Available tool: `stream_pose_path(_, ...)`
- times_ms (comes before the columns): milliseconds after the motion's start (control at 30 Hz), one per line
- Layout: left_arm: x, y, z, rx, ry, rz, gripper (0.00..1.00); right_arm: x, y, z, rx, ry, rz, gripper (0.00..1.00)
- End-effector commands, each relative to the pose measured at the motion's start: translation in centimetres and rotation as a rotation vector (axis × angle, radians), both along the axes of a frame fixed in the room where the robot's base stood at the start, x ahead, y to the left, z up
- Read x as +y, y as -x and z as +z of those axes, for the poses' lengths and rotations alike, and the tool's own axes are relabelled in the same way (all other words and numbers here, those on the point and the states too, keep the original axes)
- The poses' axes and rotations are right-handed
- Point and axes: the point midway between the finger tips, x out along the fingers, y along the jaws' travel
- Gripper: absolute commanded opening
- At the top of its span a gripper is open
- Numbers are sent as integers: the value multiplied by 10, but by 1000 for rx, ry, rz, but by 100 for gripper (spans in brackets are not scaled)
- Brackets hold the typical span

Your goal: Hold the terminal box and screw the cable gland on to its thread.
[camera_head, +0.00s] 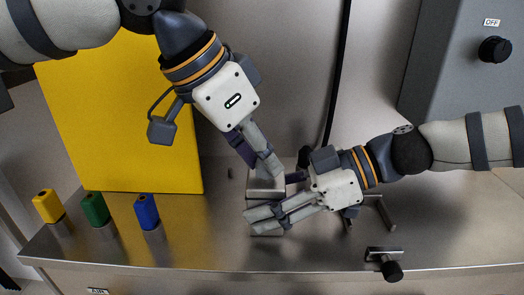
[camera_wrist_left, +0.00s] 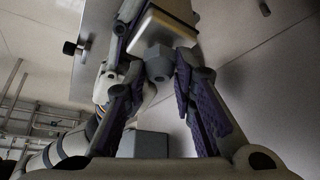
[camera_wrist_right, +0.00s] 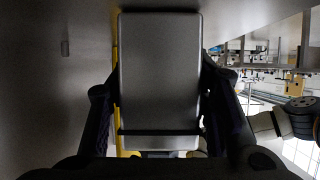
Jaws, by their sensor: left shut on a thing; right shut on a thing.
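The terminal box (camera_head: 266,187) is a small grey block held above the steel table; its broad face fills the middle of the right wrist view (camera_wrist_right: 160,70). My right gripper (camera_head: 262,217) is shut on the box, with a finger on either side. The cable gland (camera_wrist_left: 158,66), a grey hexagonal piece, sits between the fingers of my left gripper (camera_wrist_left: 160,75). It is against or very close to the pale end of the box; the thread is hidden. My left gripper (camera_head: 268,168) comes down from above in the head view, with its fingertips at the box's top.
A steel table (camera_head: 200,245) lies below. Yellow (camera_head: 47,206), green (camera_head: 95,209) and blue (camera_head: 146,211) capped posts stand at left before a yellow panel (camera_head: 120,110). A grey cabinet (camera_head: 455,80) with a black knob (camera_head: 495,50) is at right. A black-knobbed clamp (camera_head: 390,268) is at the front edge.

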Motion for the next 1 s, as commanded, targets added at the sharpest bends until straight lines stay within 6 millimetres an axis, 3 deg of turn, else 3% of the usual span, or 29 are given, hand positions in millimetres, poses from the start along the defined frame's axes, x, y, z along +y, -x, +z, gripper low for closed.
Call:
stream_pose_path(233, -1, -2, 7, -15, 14, -36, 0, -1, 2, -6, 6, 10, 3, 0)
stream_pose_path(267, -1, -2, 7, -15, 14, -36, 28, -1, 2, -6, 6, 10, 3, 0)
stream_pose_path(333, -1, -1, 6, -14, 12, -36, 44, -1, 2, -6, 6, 10, 3, 0)
stream_pose_path(367, -1, -1, 6, -13, 10, -36, 47, -1, 2, -6, 6, 9, 3, 0)
stream_pose_path(667, -1, -1, 3, -5, 6, -36, 47, -1, 2, -6, 6, 8, 4, 0)
stream_pose_path(900, -1, -1, 33, -5, 4, -36, 47, -1, 2, -5, 7, 7, 5, 0)
stream_pose_path(1000, 0, 0, 36, -4, 3, -36, 47, -1, 2, -5, 7, 7, 5, 0)
